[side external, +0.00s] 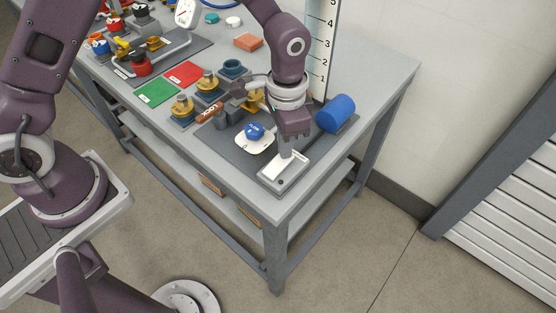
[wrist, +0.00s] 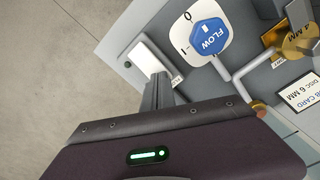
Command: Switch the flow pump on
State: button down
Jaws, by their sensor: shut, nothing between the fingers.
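The flow pump's parts stand at the near right corner of the bench. A blue knob marked FLOW (wrist: 208,36) sits on a white rounded plate; it also shows in the side view (side external: 255,131). Next to it is a grey box with a long white panel (side external: 275,175), which also shows in the wrist view (wrist: 148,57). My gripper (side external: 287,153) is shut and empty, pointing down at the end of the white panel nearest the wall. In the wrist view its fingertips (wrist: 160,78) overlap the panel's edge; I cannot tell whether they touch it. A label beside the panel is partly hidden.
A blue cylinder (side external: 336,113) stands close to the right of my gripper. A tall white scale (side external: 321,50) rises behind. Brass valves (side external: 182,108), a tagged brown-handled part (side external: 209,110), and green (side external: 157,92) and red (side external: 184,74) mats lie to the left. The bench's front edge is near.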

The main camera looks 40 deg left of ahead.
jog(key=shift+f, duration=0.35)
jog(key=shift+r, duration=3.55)
jog(key=shift+a+r, duration=0.1)
jog(key=s+a+r+n+t, duration=0.2)
jog(key=s+a+r, duration=0.2)
jog(key=r, duration=0.3)
jog(key=s+a+r+n+t, duration=0.1)
jog(key=s+a+r, duration=0.4)
jog(key=r, duration=0.2)
jog(key=s+a+r+n+t, duration=0.2)
jog(key=s+a+n, duration=0.1)
jog(key=s, duration=0.8)
jog(key=shift+s+a+t, duration=0.2)
jog(key=shift+a+t, duration=0.1)
jog(key=shift+a, duration=0.25)
